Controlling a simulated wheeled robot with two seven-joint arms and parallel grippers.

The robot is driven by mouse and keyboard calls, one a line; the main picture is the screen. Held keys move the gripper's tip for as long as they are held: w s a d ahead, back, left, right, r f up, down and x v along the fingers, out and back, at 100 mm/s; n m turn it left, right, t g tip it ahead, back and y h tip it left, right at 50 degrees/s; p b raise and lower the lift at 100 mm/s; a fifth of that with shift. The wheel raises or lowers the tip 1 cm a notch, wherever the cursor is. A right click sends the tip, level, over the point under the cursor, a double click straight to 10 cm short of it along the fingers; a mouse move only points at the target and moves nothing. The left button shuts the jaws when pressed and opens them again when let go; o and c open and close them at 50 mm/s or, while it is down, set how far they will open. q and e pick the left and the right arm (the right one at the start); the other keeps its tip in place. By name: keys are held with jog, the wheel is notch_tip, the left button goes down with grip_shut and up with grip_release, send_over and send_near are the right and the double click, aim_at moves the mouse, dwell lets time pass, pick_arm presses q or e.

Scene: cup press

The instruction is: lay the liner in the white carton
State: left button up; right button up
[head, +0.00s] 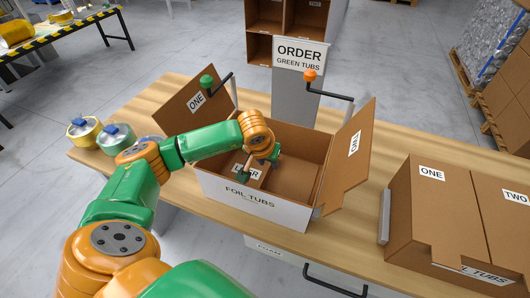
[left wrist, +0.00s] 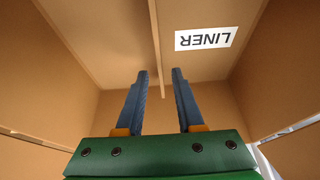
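The white carton (head: 265,210), labelled FOIL TUBS, stands open on the table with its brown side flaps spread. The brown cardboard liner (head: 253,182) is inside it, its LINER label partly covered by my arm. In the left wrist view, the liner (left wrist: 200,62) shows with its label upside down and a thin upright ridge running between my fingers. My left gripper (left wrist: 159,72) reaches down into the carton. Its two blue fingers stand apart, one on each side of the ridge, with gaps visible. I cannot tell whether the liner lies fully flat. My right gripper is not in view.
A closed brown carton (head: 440,210) stands on the right of the table. Round tubs, one yellow-sided (head: 83,132), stand at the left. An ORDER GREEN TUBS sign (head: 299,53) and cranks with a green knob (head: 206,81) and an orange knob (head: 310,75) rise behind the white carton.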

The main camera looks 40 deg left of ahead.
pick_arm(q)
jog(key=b+v, duration=0.1)
jog(key=v, duration=1.1)
jog(key=shift+s, duration=0.1)
